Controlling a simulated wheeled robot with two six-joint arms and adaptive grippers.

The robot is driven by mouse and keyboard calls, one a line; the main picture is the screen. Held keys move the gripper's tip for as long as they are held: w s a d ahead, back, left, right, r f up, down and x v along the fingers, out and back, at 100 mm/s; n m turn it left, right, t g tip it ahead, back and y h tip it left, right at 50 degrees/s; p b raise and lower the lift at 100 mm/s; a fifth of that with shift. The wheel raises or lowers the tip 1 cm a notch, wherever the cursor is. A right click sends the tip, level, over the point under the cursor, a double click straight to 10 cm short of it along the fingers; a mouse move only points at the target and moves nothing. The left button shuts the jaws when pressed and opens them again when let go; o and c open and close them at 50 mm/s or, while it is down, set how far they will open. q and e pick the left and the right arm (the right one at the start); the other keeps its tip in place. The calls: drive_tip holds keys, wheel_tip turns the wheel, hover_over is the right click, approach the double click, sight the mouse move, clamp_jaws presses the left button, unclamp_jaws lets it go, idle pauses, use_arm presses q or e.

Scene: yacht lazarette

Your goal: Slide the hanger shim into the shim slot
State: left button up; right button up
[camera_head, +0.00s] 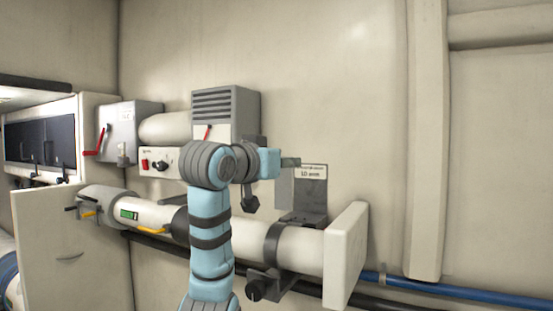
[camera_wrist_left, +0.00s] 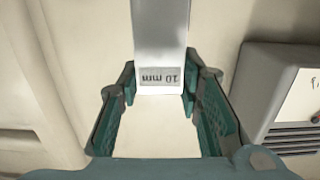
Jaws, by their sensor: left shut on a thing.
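The hanger shim is a flat light-grey plate marked "10 mm" in the left wrist view (camera_wrist_left: 160,35). My left gripper (camera_wrist_left: 160,88) is shut on its labelled end. In the head view my left gripper (camera_head: 289,162) is at the upper left of a dark upright bracket (camera_head: 315,198), and the shim (camera_head: 284,188) hangs down from it, beside the bracket's left edge. The bracket stands over the white pipe and bears a white label (camera_head: 311,172). The shim slot's opening cannot be made out, nor whether the shim touches the bracket. My right gripper is not in view.
The white pipe (camera_head: 300,250) with a dark clamp runs below, ending at a white block (camera_head: 345,255). A vented grey box (camera_head: 226,105) and a switch panel are on the wall at left. A blue hose (camera_head: 440,288) runs low at right. The wall above the bracket is bare.

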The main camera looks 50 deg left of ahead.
use_arm(q)
drive_tip(key=w+a+f+p, duration=0.1)
drive_tip(key=w+a+f, duration=0.1)
drive_tip(key=w, duration=0.6)
drive_tip(key=shift+a+f, duration=0.4)
drive_tip(key=shift+f, duration=0.5)
drive_tip(key=shift+r+p, duration=0.1)
drive_tip(key=shift+p, duration=0.45)
drive_tip(key=shift+f+b, duration=1.15)
drive_tip(key=shift+f, duration=0.3)
drive_tip(key=o, duration=1.3)
